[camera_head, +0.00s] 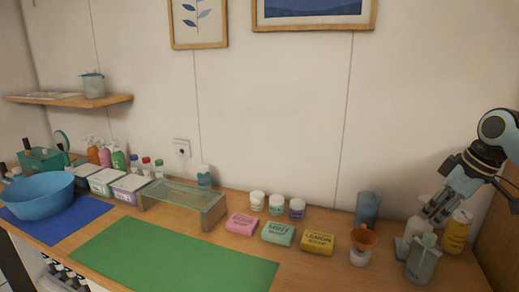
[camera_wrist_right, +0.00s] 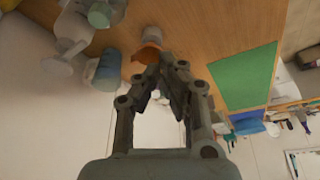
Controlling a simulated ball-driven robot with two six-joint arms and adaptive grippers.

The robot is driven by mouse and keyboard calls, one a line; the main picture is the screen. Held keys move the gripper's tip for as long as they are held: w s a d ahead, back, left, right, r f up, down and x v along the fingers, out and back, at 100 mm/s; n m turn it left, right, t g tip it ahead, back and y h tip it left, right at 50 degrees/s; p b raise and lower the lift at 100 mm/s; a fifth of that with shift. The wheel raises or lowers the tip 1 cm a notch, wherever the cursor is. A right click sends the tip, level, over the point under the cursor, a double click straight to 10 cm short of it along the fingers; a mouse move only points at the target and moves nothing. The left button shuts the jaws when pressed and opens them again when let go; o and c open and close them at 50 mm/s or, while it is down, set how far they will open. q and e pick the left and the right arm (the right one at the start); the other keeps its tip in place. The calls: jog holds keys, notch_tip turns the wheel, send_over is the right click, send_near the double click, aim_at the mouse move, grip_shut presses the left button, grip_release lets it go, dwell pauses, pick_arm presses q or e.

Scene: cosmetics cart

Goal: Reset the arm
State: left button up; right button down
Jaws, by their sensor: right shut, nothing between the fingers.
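My right gripper (camera_head: 434,212) is at the right side of the head view, in front of or above the bottles at the right end of the counter. In the right wrist view its fingers (camera_wrist_right: 158,82) come together at the tips with nothing held between them. An orange funnel-like piece (camera_wrist_right: 147,54) shows just beyond the fingertips there. In the head view the same orange piece (camera_head: 364,238) sits on a small white jar. My left gripper is in neither view.
A grey bottle (camera_head: 421,262), a yellow can (camera_head: 457,232) and a blue-grey cup (camera_head: 367,209) crowd the right end. Soap boxes (camera_head: 317,242) and small jars stand mid-counter. A glass riser (camera_head: 185,195), blue bowl (camera_head: 40,195) and clear green mat (camera_head: 170,258) are further left.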

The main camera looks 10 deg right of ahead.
jog(key=s+a+f+m+h, duration=0.1)
jog(key=s+a+f, duration=0.7)
jog(key=s+a, duration=0.5)
jog(key=s+a+r+m+h, duration=0.1)
jog(key=s+a+r+m, duration=0.1)
jog(key=s, duration=0.6)
jog(key=s+a+r+m+h, duration=0.1)
jog(key=s+a+m, duration=0.1)
jog(key=s, duration=0.6)
notch_tip(320, 180, down, 37)
jog(key=s+d+g+b, duration=0.1)
jog(key=d+b, duration=0.2)
jog(key=b, duration=1)
pick_arm(q)
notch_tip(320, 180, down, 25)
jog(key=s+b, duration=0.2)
jog(key=b, duration=0.9)
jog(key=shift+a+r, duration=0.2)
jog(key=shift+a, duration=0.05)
pick_arm(e)
jog(key=s+f, duration=1)
jog(key=f, duration=0.4)
jog(key=s+f+g, duration=0.1)
jog(key=s+f, duration=0.8)
jog(key=f, duration=0.6)
jog(key=shift+s+d+f+m, duration=0.25)
jog(key=shift+s+d+m, duration=0.15)
